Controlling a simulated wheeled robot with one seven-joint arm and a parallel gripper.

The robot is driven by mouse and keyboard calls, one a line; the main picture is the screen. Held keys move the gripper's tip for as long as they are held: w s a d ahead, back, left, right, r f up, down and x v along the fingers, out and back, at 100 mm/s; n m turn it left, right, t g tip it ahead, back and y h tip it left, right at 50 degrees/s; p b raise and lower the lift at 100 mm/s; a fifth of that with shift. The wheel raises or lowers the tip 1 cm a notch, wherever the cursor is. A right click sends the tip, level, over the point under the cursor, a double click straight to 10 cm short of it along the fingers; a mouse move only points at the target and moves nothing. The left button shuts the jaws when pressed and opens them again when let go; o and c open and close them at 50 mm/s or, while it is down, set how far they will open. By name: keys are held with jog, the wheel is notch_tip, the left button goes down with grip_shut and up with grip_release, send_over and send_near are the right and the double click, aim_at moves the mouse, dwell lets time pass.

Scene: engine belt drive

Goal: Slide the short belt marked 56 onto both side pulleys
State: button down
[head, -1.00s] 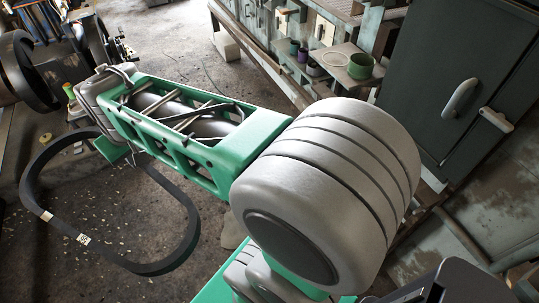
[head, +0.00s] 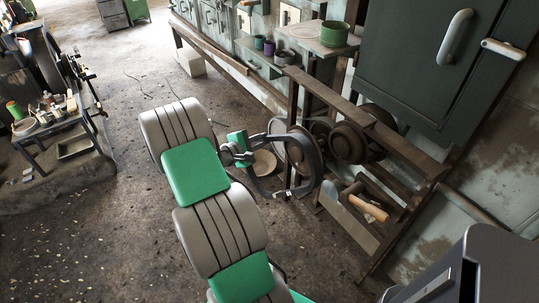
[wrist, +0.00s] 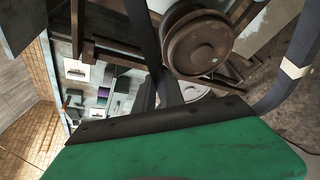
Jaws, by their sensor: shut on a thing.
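My gripper (head: 245,155) is shut on a dark belt (head: 314,150), which hangs as an open loop to its right. In the wrist view the belt (wrist: 143,35) passes behind the dark jaw edge (wrist: 160,121), and a strand at right carries a pale band (wrist: 295,69). No number is readable. A brown metal pulley (head: 351,142) sits on the frame to the right; it also shows in the wrist view (wrist: 197,43). Another pulley (head: 297,152) is partly behind the belt. The belt overlaps this pulley in the picture; I cannot tell whether they touch.
A rusty frame (head: 400,148) carries the pulleys. Below it is a tray with a wooden-handled tool (head: 369,208). A dark cabinet (head: 420,70) stands at right. A shelf holds a green pot (head: 335,34). A cluttered bench (head: 50,125) is at left; open floor lies between.

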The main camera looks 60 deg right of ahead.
jog(key=s+d+f, duration=0.1)
jog(key=s+d, duration=0.6)
jog(key=d, duration=0.5)
jog(key=shift+s+f+h, duration=0.2)
jog(key=shift+f+h, duration=0.1)
jog(key=shift+h, duration=0.1)
jog(key=shift+s+a+r, duration=0.1)
jog(key=shift+a+r, duration=0.05)
jog(key=shift+s, duration=0.1)
dwell(0.5)
jog(key=shift+s+d, duration=0.3)
jog(key=shift+d, duration=0.35)
jog(key=shift+s+d, duration=0.3)
jog(key=shift+d, duration=0.35)
jog(key=shift+s+d, duration=0.3)
jog(key=shift+d, duration=0.35)
jog(key=shift+d, duration=0.15)
